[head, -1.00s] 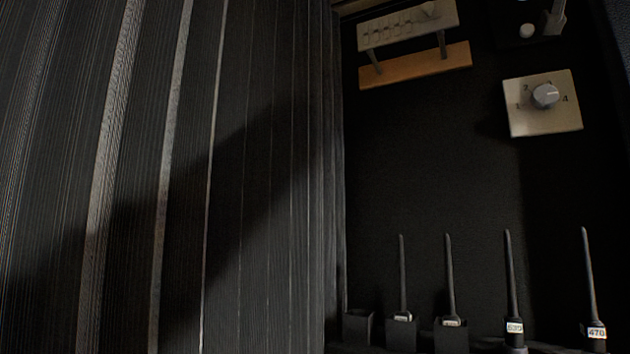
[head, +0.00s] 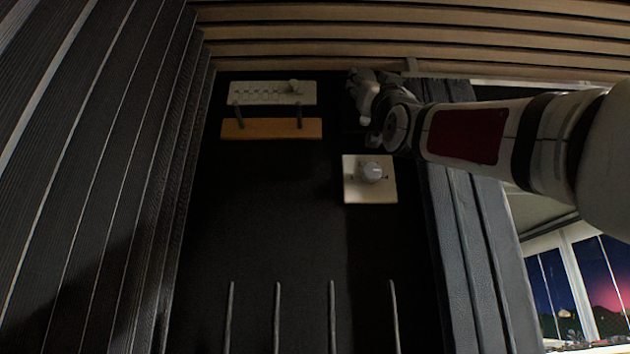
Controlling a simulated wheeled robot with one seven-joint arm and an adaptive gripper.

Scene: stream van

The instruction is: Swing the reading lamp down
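My arm reaches in from the right, and my gripper (head: 362,92) is at the upper right of the black wall panel (head: 280,215), in front of a dark fitting there. The gripper is dim and seen past my own wrist, so its fingers cannot be told open or shut. I cannot make out the reading lamp clearly. The dark fitting, which showed a small pale knob and an upright part earlier, is now mostly hidden behind my gripper and wrist. Whether the gripper touches it cannot be seen.
A square plate with a grey dial (head: 370,172) sits just below my gripper. A pale switch strip (head: 272,92) and a wooden bar on two dark pegs (head: 270,129) are to its left. Several antennas (head: 332,315) rise below. A window (head: 590,285) is at right.

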